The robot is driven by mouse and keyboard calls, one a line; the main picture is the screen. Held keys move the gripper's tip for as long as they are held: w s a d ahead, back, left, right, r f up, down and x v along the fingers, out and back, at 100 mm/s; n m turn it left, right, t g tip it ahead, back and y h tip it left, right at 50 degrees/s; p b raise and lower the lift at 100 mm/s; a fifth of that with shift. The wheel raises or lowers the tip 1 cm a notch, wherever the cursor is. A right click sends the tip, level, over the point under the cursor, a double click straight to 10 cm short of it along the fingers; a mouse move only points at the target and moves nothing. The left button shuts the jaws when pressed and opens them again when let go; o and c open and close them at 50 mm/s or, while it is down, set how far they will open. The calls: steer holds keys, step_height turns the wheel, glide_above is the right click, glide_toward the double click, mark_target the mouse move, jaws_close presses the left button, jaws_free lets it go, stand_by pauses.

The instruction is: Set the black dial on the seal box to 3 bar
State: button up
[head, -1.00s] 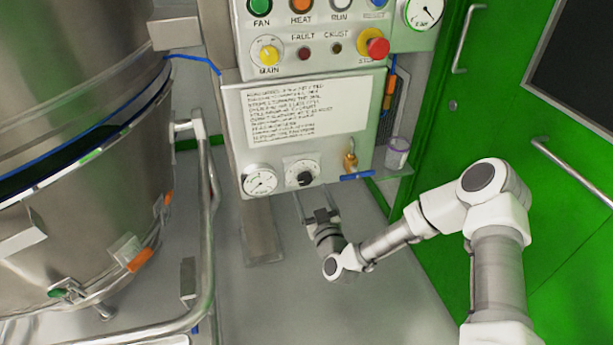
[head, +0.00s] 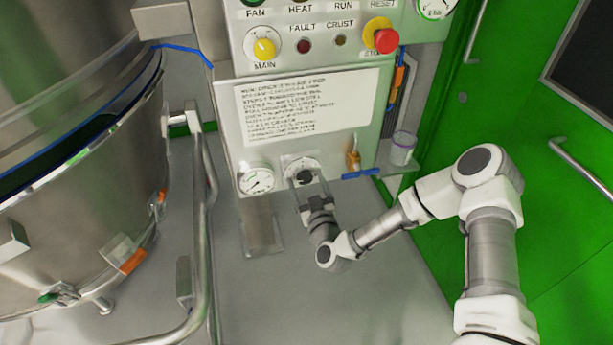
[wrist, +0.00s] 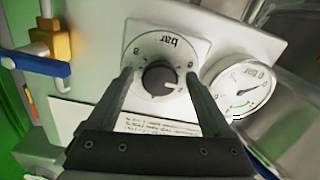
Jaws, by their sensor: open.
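The black dial (head: 304,177) sits on a pale round scale plate on the front of the seal box (head: 365,143). In the wrist view the black dial (wrist: 160,78) shows a light pointer mark, and the plate around it reads "bar", upside down in this view. The number it points at is too small to read. My gripper (head: 306,182) is open, its two fingers reaching toward the dial from below. In the wrist view my gripper (wrist: 160,85) has one finger on each side of the dial, apart from it; whether they reach its depth is unclear.
A pressure gauge (head: 257,180) is beside the dial, and it is close to one finger in the wrist view (wrist: 241,88). A brass valve with a blue handle (head: 361,174) is on the other side. A clear cup (head: 402,148) stands at the right.

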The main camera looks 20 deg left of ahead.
steer(key=shift+w, duration=0.1)
stand_by(0.3)
jaws_close()
steer(key=shift+m, duration=0.4)
steer(key=m+b, duration=0.2)
steer(key=m, duration=0.3)
steer(key=shift+m, duration=0.3)
steer(key=m+b, duration=0.2)
steer(key=m, duration=0.3)
steer(key=shift+a, duration=0.1)
steer(key=shift+m, duration=0.4)
